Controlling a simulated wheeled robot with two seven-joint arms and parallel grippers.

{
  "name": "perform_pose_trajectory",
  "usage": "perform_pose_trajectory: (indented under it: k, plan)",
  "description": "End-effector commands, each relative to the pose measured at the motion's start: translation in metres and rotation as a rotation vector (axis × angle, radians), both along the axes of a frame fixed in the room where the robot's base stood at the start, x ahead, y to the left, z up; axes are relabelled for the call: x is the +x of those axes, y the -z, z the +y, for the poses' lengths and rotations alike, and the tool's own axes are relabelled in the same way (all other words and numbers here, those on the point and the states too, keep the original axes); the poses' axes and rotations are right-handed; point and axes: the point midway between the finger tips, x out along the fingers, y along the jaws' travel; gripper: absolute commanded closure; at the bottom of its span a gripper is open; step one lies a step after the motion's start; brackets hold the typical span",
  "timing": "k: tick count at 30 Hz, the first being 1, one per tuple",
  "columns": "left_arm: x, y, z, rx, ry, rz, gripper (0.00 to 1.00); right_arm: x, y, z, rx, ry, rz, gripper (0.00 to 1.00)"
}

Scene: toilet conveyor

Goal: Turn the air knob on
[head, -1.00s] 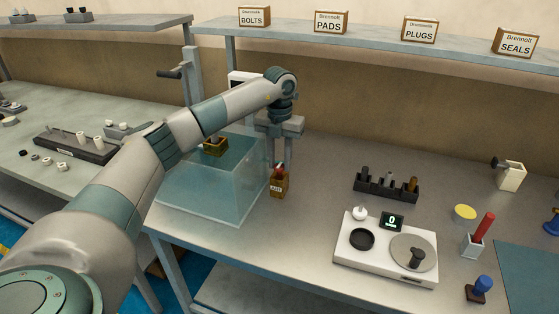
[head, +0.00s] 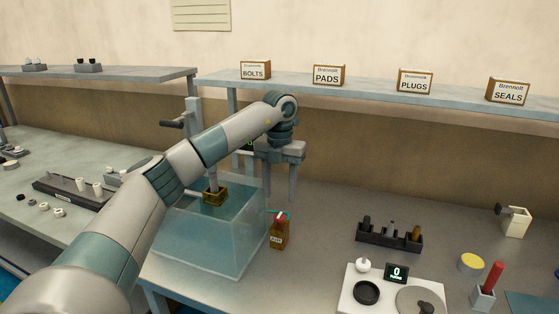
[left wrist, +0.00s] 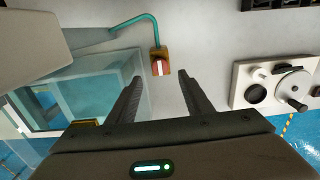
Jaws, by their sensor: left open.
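The air knob (left wrist: 159,68) is red with a pale stripe. It sits on top of a small brown box labelled AIR (head: 279,236), just right of the clear tank. In the left wrist view, the stripe runs roughly up and down the picture. My left gripper (head: 279,195) points down above the box, fingers apart and empty. In the left wrist view, the knob shows beyond and between the two fingertips (left wrist: 159,77), apart from both. The knob's top is small in the head view. My right gripper is out of view.
The clear tank (head: 215,250) stands close left of the box, with a crank post (head: 194,118) behind it. A teal tube (left wrist: 132,22) runs to the box. Bench between is clear.

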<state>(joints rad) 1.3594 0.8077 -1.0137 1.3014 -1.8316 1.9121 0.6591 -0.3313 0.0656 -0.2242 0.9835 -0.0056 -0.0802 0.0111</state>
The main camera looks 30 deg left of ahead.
Motion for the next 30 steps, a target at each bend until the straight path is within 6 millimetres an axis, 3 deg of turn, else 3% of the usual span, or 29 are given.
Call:
perform_pose_trajectory:
  k: [7, 13, 21, 30]
  plan:
    - [0.0, -0.053, 0.0, 0.0, -0.001, -0.004, 0.54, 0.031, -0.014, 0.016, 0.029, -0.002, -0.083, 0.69]
    - [0.0, -0.084, 0.001, 0.001, -0.001, -0.004, 0.54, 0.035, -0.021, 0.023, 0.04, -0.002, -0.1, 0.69]
    - [0.0, -0.103, 0.0, 0.0, -0.001, -0.002, 0.54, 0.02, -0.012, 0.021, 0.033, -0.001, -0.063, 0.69]
    - [0.0, -0.104, 0.0, 0.0, 0.0, -0.001, 0.54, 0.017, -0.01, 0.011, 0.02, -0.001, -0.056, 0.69]
